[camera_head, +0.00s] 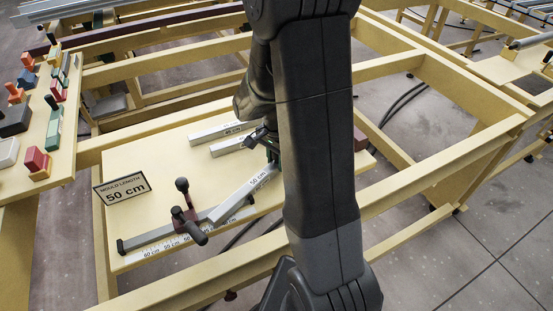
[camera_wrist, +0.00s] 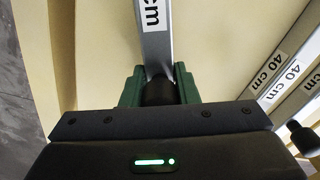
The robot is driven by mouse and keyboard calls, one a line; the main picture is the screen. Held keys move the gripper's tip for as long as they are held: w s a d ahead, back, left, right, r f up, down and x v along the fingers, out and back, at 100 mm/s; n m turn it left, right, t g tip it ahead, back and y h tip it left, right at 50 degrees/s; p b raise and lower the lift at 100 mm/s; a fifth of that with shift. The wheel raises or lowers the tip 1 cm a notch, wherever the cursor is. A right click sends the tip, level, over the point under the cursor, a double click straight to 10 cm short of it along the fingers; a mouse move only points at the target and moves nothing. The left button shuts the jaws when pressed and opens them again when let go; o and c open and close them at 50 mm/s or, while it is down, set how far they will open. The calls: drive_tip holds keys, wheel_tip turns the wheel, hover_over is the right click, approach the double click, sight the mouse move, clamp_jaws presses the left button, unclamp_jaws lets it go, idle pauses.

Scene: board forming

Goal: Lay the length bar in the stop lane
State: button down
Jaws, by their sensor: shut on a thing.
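The length bar marked 50 cm (camera_head: 257,183) is grey and slants over the board, its lower left end close to the clamp. My gripper (camera_head: 272,150) is largely behind my arm in the head view. In the wrist view its green jaws (camera_wrist: 159,90) are shut on the bar's black knob, with the bar (camera_wrist: 154,35) running away from them. The stop lane (camera_head: 165,232) lies along the board's front edge beside a printed scale, with a dark end stop (camera_head: 120,247) at left. I cannot tell whether the bar touches the board.
A dark red clamp with black handles (camera_head: 186,220) stands at the lane. Two 40 cm bars (camera_head: 222,130) (camera_wrist: 278,75) lie behind the held bar. A sign reading "MOULD LENGTH 50 cm" (camera_head: 122,188) stands at left. A side shelf (camera_head: 60,160) holds several coloured blocks.

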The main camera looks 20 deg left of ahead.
drive_tip(key=shift+f+b, duration=0.3)
drive_tip(key=shift+f, duration=0.1)
drive_tip(key=c, duration=1)
unclamp_jaws()
drive_tip(key=shift+c, duration=0.2)
drive_tip(key=shift+r, duration=0.1)
wheel_tip(320, 180, up, 14)
drive_tip(key=shift+f, duration=0.15)
drive_tip(key=shift+f, duration=0.1)
wheel_tip(320, 180, down, 14)
drive_tip(key=shift+r, duration=0.35)
